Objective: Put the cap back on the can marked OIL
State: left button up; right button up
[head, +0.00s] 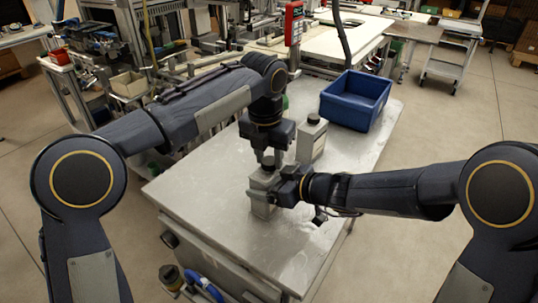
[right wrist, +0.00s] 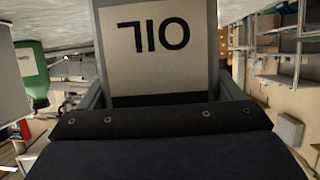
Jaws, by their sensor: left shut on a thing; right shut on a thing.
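The can marked OIL (head: 262,207) is a pale grey, boxy can standing upright on the metal table. Its label shows upside down in the right wrist view (right wrist: 155,40). My right gripper (head: 264,194) is shut around the can's sides from the right. My left gripper (head: 269,156) points straight down over the can's top and is shut on a small dark cap (head: 268,161). The cap is at the can's neck. I cannot tell whether it touches or sits on the neck, as the fingers partly hide it.
A second pale can with a dark cap (head: 312,138) stands just behind and right. A blue bin (head: 355,100) is at the table's back right. A green object (head: 285,103) is partly hidden behind my left arm. The table's (head: 210,190) front left is clear.

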pick_arm(q)
jog(key=o, duration=0.9)
jog(key=shift+r, duration=2.3)
